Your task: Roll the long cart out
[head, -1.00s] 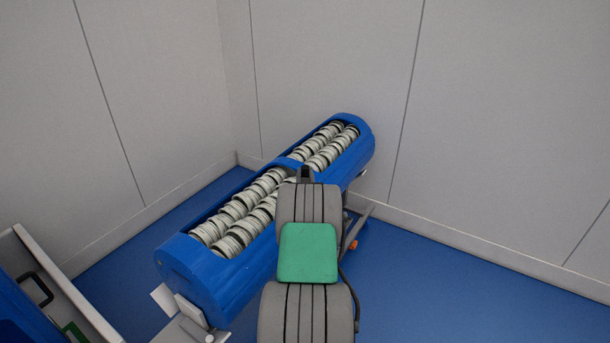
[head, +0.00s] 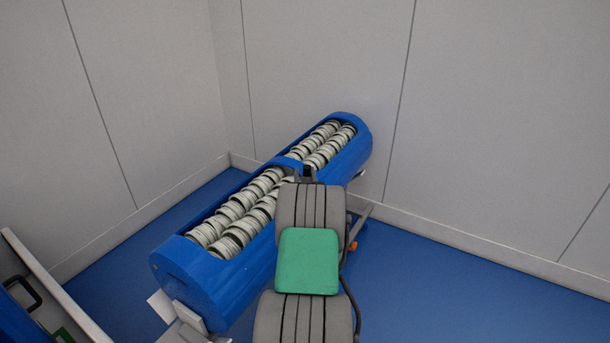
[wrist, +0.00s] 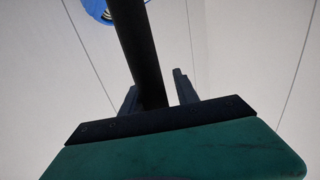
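The long cart (head: 225,285) is a blue, rounded trough lying diagonally across the middle of the head view. It holds two rows of pale ribbed discs (head: 235,222). My gripper is mostly hidden behind my grey arm in the head view, at the cart's right side near its middle. In the wrist view, my gripper (wrist: 156,85) has its two dark fingers apart. A thick dark bar (wrist: 135,45) runs up between them, close to the left finger, with a gap to the right finger. A blue round piece of the cart (wrist: 95,8) shows at the top left.
Pale panel walls (head: 310,60) meet in a corner just behind the cart. A light-edged container (head: 55,285) with a dark handle stands at the lower left. Blue floor (head: 450,290) is open to the right of my arm.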

